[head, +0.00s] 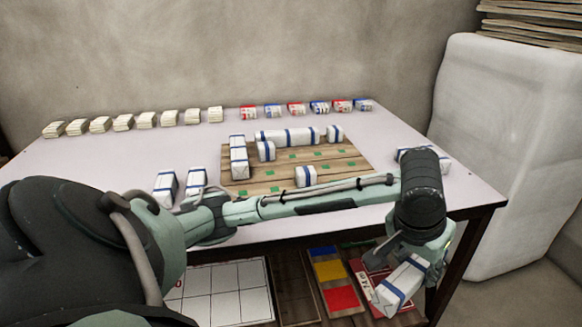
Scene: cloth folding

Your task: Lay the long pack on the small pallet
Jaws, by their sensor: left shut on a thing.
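The small pallet (303,161), a wooden board with green patches, lies on the middle of the table. Several white packs with blue bands stand or lie on it: a long pack (287,136) along its back, another pack (238,160) at its left, and small packs (266,151), (334,133) and (306,176). My left arm reaches across the table's front. My left gripper (398,262) is shut on a white pack with blue bands (402,288), held tilted in front of the table's front right edge, apart from the pallet. My right gripper is not in view.
White packs (165,188) and (196,179) stand at the table's front left. Another (440,163) lies at the right, partly behind my arm. Rows of cream bundles (124,122) and red and blue packs (297,109) line the back. Coloured panels (335,280) show below the table (120,160).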

